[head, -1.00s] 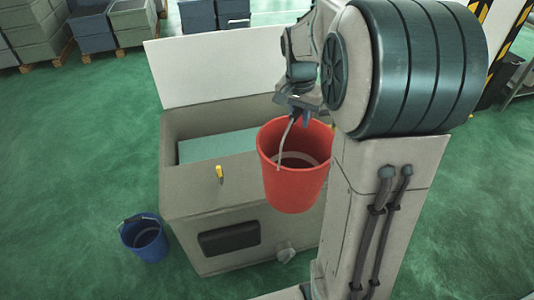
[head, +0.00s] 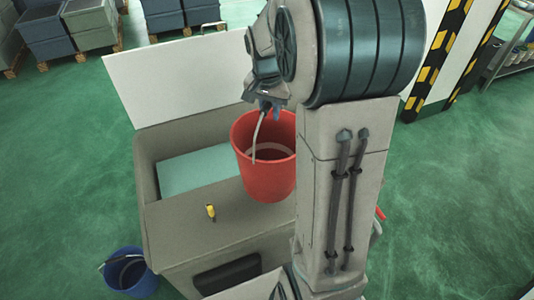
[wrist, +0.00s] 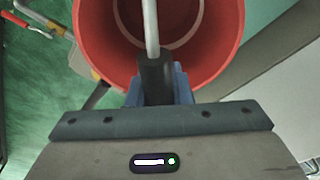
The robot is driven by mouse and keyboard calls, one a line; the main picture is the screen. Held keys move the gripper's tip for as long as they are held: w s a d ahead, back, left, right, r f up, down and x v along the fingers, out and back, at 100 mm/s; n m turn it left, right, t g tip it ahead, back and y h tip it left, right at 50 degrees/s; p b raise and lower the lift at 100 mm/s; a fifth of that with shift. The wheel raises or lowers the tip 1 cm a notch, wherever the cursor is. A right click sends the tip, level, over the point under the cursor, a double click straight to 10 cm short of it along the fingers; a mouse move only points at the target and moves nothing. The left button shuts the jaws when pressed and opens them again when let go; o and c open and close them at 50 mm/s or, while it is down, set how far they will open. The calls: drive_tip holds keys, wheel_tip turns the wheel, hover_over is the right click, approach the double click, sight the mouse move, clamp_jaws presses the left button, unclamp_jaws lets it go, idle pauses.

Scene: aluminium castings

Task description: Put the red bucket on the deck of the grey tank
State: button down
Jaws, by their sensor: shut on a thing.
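The red bucket (head: 262,178) hangs upright from its handle in my gripper (head: 268,106). In the head view it overlaps the right part of the grey tank's deck (head: 185,225); the gap between its base and the deck cannot be told. My gripper is shut on the bucket's handle, and the wrist view shows the fingers (wrist: 160,85) around the grip, with the bucket (wrist: 225,40) below. The grey tank (head: 150,250) has an opening with a pale blue-green surface inside, behind the deck. My arm hides the deck's right end.
A white panel (head: 175,75) rises behind the tank. A blue bucket (head: 130,272) stands on the floor at left. Grey crates (head: 85,25) line the back, and a striped post (head: 435,55) stands at right.

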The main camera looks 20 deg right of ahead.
wheel_tip(320, 180, down, 7)
idle(0.4)
drive_tip(key=shift+f, duration=0.1)
drive_tip(key=shift+f, duration=0.15)
drive_tip(key=c, duration=1.3)
unclamp_jaws()
